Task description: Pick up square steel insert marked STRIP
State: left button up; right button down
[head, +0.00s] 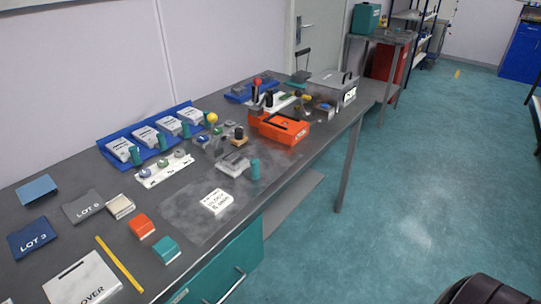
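I cannot pick out the square steel insert marked STRIP for certain. Several pale square plates with dark lettering lie in a row in the blue tray (163,159) at the left of the bench; their lettering is too small to read. A grey metal block (233,164) sits on the dark mat near the middle of the bench, with no readable marking. Neither of my grippers shows in the head view. A dark rounded shape at the bottom right corner may be part of my own body.
The long grey bench (60,225) holds an orange box (279,128), a steel box with a handle (333,88), a white labelled card (216,201), a COVER sheet (82,281), a yellow strip (119,264), LOT sheets and coloured blocks. The teal floor (410,210) right of the bench is clear.

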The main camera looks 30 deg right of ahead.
aim_at(232, 161)
jog(key=z, duration=0.75)
jog(key=l+u, duration=0.35)
jog(key=l, duration=0.15)
jog(key=l+u, duration=0.3)
jog(key=l, duration=0.2)
jog(key=k+l+u, duration=0.15)
jog(key=l+u, duration=0.2)
jog(key=k+l+u, duration=0.15)
jog(key=l+u, duration=0.15)
jog(key=l, duration=0.25)
